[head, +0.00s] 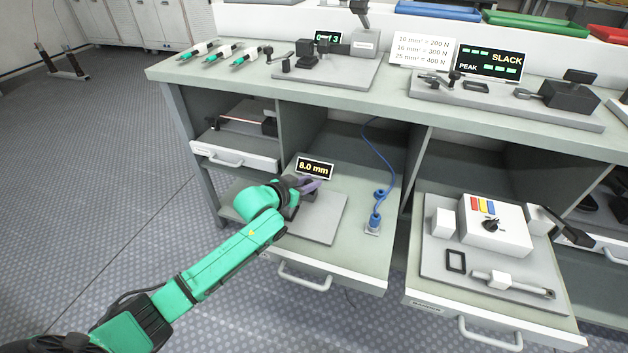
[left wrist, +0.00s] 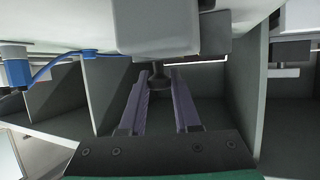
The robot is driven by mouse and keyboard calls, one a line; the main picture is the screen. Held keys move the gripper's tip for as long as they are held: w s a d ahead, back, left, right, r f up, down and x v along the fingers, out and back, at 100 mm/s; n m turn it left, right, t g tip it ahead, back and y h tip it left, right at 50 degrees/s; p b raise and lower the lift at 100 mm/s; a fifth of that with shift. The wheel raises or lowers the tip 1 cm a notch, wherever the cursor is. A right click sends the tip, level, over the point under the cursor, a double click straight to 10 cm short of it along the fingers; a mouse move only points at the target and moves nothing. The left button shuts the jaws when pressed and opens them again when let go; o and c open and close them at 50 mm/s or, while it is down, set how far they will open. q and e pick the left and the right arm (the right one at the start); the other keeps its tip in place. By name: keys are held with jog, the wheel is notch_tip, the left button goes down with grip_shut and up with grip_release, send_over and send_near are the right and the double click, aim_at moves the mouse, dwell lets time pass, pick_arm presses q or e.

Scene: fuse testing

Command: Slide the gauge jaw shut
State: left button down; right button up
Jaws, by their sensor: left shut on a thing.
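The gauge sits on a grey plate (head: 325,226) in the pulled-out middle drawer. Its display (head: 314,168) reads 8.0 mm. My green left arm reaches over the plate from the left. My left gripper (head: 309,186), with purple fingers, is at the gauge just below the display and hides much of it. In the left wrist view, the fingers (left wrist: 162,88) are closed on a small dark knob (left wrist: 168,80) under a grey block (left wrist: 160,28), which I take to be the gauge jaw. The gap behind the jaw is hidden. My right gripper is not in view.
A blue cable with a plug (head: 376,221) lies right of the gauge plate. The right drawer holds a white box with a dial (head: 494,226). The bench top (head: 392,101) above carries a force-test rig, a SLACK display (head: 489,64) and several green-handled tools.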

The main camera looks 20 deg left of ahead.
pick_arm(q)
jog(key=shift+a, duration=0.3)
jog(key=shift+d, duration=0.1)
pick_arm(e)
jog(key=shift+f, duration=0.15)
pick_arm(q)
jog(key=c, duration=0.8)
grip_release()
jog(key=shift+o, duration=0.9)
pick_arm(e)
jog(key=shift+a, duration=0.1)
pick_arm(q)
jog(key=shift+s+r, duration=0.1)
jog(key=shift+s, duration=0.1)
jog(key=p+v, duration=0.3)
jog(key=v, duration=1.1)
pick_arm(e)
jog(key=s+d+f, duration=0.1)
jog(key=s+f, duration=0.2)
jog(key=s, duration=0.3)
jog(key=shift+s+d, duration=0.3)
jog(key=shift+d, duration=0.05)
